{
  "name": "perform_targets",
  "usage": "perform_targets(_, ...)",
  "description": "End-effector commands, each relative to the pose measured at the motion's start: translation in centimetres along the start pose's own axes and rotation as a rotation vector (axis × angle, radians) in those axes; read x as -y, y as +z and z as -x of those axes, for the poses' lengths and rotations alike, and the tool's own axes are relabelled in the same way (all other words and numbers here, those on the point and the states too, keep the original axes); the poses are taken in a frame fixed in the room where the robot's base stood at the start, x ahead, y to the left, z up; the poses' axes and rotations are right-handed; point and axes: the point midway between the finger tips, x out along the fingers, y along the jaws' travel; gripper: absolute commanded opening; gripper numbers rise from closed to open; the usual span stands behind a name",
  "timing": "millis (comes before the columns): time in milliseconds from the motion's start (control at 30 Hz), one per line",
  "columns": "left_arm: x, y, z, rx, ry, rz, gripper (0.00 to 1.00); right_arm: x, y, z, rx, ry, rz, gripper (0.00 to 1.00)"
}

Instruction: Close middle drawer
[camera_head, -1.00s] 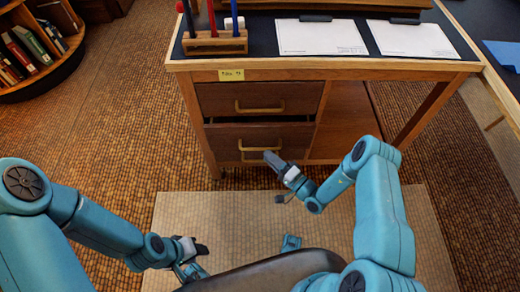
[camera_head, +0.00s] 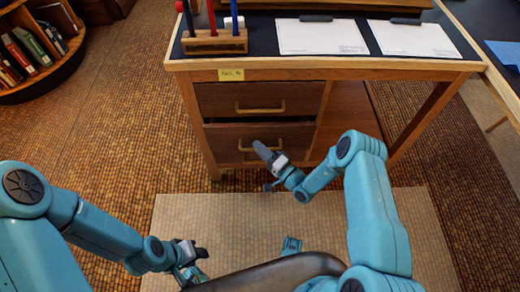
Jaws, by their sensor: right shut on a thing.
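A wooden desk pedestal (camera_head: 196,160) stands ahead with two dark drawer fronts in view. The upper drawer (camera_head: 290,92) looks flush and has a brass-coloured handle (camera_head: 262,108). The drawer below it (camera_head: 225,134) shows a dark gap along its top edge and seems to stand out a little. Its handle (camera_head: 292,147) is partly covered by my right gripper (camera_head: 263,150). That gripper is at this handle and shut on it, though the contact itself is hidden. My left gripper (camera_head: 203,252) is low at the left, far from the drawers; its jaws are unclear.
The desktop (camera_head: 262,38) holds a wooden pen rack (camera_head: 215,42) and two white paper sheets (camera_head: 320,37). A yellow label (camera_head: 230,75) is on its front edge. A round bookshelf (camera_head: 45,85) stands at the far left.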

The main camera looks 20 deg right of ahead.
Motion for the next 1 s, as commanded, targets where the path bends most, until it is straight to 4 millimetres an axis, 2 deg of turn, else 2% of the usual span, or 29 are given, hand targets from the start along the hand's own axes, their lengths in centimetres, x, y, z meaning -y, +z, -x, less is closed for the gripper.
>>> perform_targets(100,0.6,-0.1,-1.5,-0.002,0.000,0.003,0.38,-0.8,-1.4,-1.4,0.001,-0.004,0.010,0.00)
perform_targets(200,0.8,-0.2,-2.0,-0.004,0.000,0.005,0.38,-1.0,-2.4,-2.4,0.000,-0.003,0.007,0.00)
perform_targets(533,0.8,-0.2,-1.9,-0.005,-0.001,0.005,0.38,-0.7,-3.1,-2.9,-0.004,0.000,0.006,0.00)
perform_targets(567,0.8,-0.2,-1.9,-0.005,-0.001,0.005,0.38,-0.7,-3.1,-3.0,-0.005,0.000,0.007,0.20)
perform_targets(600,0.8,-0.2,-1.9,-0.005,-0.001,0.005,0.38,-0.7,-3.1,-3.0,-0.005,0.000,0.007,0.34)
perform_targets(1000,0.8,-0.2,-1.9,-0.005,-0.001,0.005,0.38,-0.8,-2.9,-2.9,-0.002,0.002,0.004,0.35)
